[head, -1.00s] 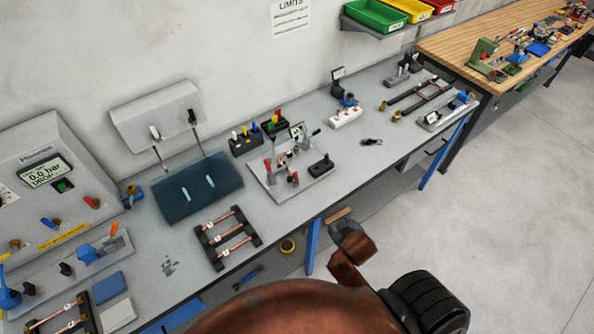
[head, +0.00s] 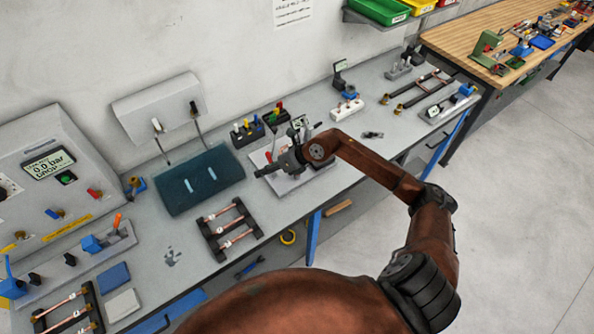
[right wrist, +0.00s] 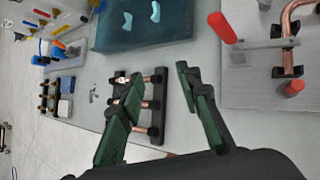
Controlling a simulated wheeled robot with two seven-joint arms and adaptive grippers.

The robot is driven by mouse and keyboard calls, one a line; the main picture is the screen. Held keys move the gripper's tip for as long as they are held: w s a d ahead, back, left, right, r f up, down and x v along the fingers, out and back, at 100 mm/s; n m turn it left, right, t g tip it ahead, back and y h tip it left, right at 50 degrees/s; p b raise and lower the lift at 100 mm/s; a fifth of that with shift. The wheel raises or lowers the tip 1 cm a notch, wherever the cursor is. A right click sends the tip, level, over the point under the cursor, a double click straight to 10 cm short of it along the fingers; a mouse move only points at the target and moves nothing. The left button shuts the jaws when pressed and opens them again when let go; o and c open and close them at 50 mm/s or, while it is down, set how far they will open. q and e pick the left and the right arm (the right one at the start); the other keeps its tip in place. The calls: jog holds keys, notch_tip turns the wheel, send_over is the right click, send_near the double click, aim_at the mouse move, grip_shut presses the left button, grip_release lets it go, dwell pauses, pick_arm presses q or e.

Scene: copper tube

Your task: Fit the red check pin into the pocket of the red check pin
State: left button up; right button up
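My right gripper (head: 266,170) reaches over the grey fixture plate (head: 257,158) in the head view. In the right wrist view its two green-padded fingers (right wrist: 155,85) are apart, with nothing between them. On the fixture, the right wrist view shows a long red handle (right wrist: 222,28), a short red cylinder (right wrist: 292,88) and a bent copper tube (right wrist: 290,38). A small red-topped piece (head: 279,106) stands in a dark holder (head: 271,124) behind the fixture. I cannot tell which red piece is the check pin. Its pocket is not identifiable; my arm covers much of the fixture. My left gripper is not in view.
A black rack with copper tubes (head: 212,232) stands left of the fixture, also below the fingers in the right wrist view. A dark teal mat (head: 220,169) lies behind it. A pressure box (head: 35,140) stands far left. Bench is clear around the small dark piece (head: 372,134).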

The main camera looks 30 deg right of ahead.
jog(key=d+f+g+h, duration=0.25)
jog(key=d+h, duration=0.25)
jog(key=d, duration=1)
jog(key=p+x, duration=0.1)
jog(key=x, duration=0.2)
jog(key=p+x, duration=0.1)
jog(key=x, duration=0.3)
jog(key=shift+s+f+p, duration=0.15)
jog(key=shift+f+p, duration=0.05)
jog(key=shift+p, duration=0.1)
jog(key=shift+f+h, duration=0.3)
jog(key=shift+f, duration=0.1)
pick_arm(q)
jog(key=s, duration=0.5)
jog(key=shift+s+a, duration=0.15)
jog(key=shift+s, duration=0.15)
pick_arm(e)
jog(key=shift+c, duration=0.3)
grip_shut()
